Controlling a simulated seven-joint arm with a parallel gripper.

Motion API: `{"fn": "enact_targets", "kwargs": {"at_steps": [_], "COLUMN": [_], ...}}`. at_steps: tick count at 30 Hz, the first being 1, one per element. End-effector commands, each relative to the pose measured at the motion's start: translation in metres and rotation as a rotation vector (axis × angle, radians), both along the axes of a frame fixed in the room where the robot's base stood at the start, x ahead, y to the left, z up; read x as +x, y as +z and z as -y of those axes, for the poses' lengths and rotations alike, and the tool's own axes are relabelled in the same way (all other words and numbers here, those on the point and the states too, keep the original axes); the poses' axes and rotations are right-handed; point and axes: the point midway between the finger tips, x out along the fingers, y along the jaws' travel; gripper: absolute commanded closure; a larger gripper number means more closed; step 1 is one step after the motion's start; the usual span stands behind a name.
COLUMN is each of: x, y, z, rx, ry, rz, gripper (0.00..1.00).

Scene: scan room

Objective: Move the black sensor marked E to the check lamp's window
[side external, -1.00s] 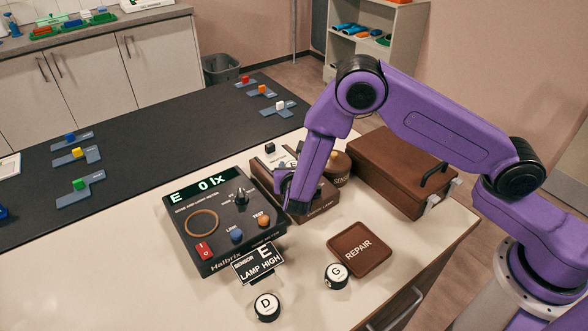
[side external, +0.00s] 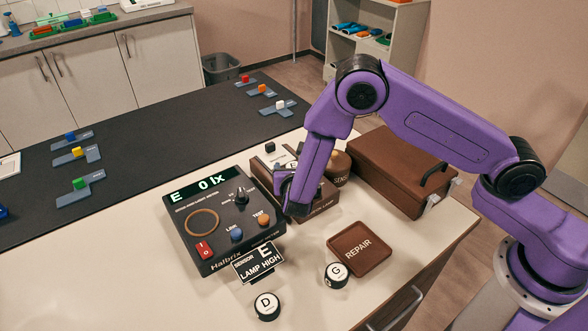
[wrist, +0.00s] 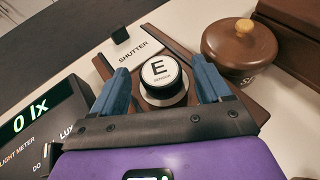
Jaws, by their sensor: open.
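The black sensor marked E (wrist: 161,70) has a white top and a dark side. In the wrist view it stands upright on the brown check lamp (side external: 326,205), at the near end of the white shutter plate (wrist: 137,46). The lamp's window is not visible; the sensor covers the spot where it stands. My gripper (wrist: 161,82) is open, with one blue finger on each side of the sensor. In the side view my gripper (side external: 293,204) is low over the lamp's left side, and the arm hides the sensor.
The light meter (side external: 223,222), reading "E 0 lx", stands close to the left. A sign (side external: 258,263) says sensor E, lamp high. Sensors D (side external: 267,306) and G (side external: 336,275) and the repair tray (side external: 360,248) are in front. A round lidded pot (wrist: 238,48) and brown case (side external: 400,170) are right.

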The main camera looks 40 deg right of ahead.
Motion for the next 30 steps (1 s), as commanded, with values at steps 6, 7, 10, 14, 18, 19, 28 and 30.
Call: {"fn": "enact_targets", "kwargs": {"at_steps": [6, 7, 10, 14, 18, 19, 28, 30], "x": [-0.032, -0.037, -0.052, -0.069, -0.08, -0.082, -0.086, -0.088], "y": [0.017, 0.019, 0.027, 0.035, 0.04, 0.041, 0.044, 0.048], "z": [-0.024, -0.027, -0.037, -0.048, -0.055, -0.056, -0.057, -0.052], "rx": [0.001, 0.0, 0.001, 0.001, 0.0, 0.0, 0.004, 0.024], "ry": [0.006, 0.007, 0.006, 0.006, 0.003, 0.003, -0.004, -0.027], "rz": [0.002, 0.001, 0.001, 0.002, 0.001, 0.001, 0.0, 0.001], "gripper": [0.23, 0.23, 0.23, 0.23, 0.23, 0.23, 0.23, 0.23]}}
